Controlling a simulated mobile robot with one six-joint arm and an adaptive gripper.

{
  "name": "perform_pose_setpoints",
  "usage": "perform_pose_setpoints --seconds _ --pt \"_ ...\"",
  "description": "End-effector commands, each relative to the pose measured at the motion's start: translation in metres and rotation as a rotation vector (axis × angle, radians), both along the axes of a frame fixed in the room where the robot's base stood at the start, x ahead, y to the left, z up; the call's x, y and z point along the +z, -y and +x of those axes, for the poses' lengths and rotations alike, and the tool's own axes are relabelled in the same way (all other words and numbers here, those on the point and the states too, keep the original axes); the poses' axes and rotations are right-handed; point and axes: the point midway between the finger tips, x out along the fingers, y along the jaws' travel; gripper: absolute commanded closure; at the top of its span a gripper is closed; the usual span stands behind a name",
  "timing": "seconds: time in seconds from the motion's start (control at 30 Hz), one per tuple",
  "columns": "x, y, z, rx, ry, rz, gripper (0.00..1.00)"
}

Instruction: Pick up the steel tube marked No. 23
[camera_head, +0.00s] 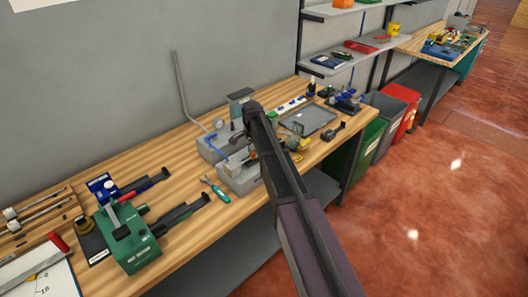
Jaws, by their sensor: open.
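My arm reaches up from the lower right over the workbench. My gripper (238,139) is at its far end, small and partly hidden by my own arm, above the grey bins. It is open. No marking No. 23 can be read on any tube. Thin metal rods or tubes (38,205) lie in a wooden tray at the bench's left end, well to the left of my gripper. Some contents of the grey bins (240,178) are hidden behind my arm.
The wooden workbench (180,150) runs along the wall. A green machine (130,238) stands front left, with a teal-handled tool (214,189) to its right. A grey tray (308,120) lies to the right. A thin grey pipe (180,85) rises against the wall.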

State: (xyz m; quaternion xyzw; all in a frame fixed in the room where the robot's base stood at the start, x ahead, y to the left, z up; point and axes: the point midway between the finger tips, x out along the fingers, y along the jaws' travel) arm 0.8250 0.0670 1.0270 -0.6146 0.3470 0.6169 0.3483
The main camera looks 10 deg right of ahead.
Motion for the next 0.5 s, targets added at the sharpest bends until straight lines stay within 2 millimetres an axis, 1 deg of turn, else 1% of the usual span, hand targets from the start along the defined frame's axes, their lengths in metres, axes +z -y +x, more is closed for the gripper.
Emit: perform_pose_setpoints --seconds 0.1,0.17,0.2,0.27,0.5 --pt "0.0002 0.0 0.0 0.0 0.0 0.0 0.51" --pt "0.0002 0.0001 -0.0001 0.0 0.0 0.0 0.69" --pt "0.0002 0.0001 -0.0001 0.0 0.0 0.0 0.81" --pt "0.0002 0.0001 -0.0001 0.0 0.0 0.0 0.99" --pt "0.0009 0.0 0.0 0.0 0.0 0.0 1.0"
